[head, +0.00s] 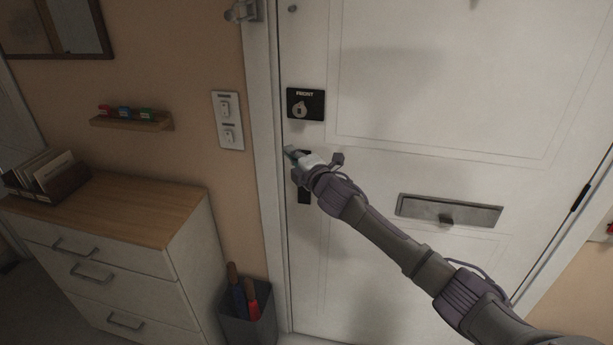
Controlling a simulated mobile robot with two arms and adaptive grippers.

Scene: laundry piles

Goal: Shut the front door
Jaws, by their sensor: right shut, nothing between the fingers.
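The white front door (430,60) fills the right of the head view. Its left edge lies along the white door frame (263,130), with no clear gap showing. A black lock plate labelled "FRONT" (305,104) is near that edge. Below it is a dark handle plate (304,195), mostly hidden by my right gripper. My right gripper (291,155) is shut and empty, at the handle close to the door's left edge. I cannot tell whether it touches the handle. A metal letter slot (449,210) is lower on the door. My left gripper is not in view.
A chest of drawers (120,236) with a wooden top stands at the left, bearing a letter holder (47,178). An umbrella bin (248,318) stands beside the door frame. Light switches (228,120) and a small key shelf (132,121) are on the wall.

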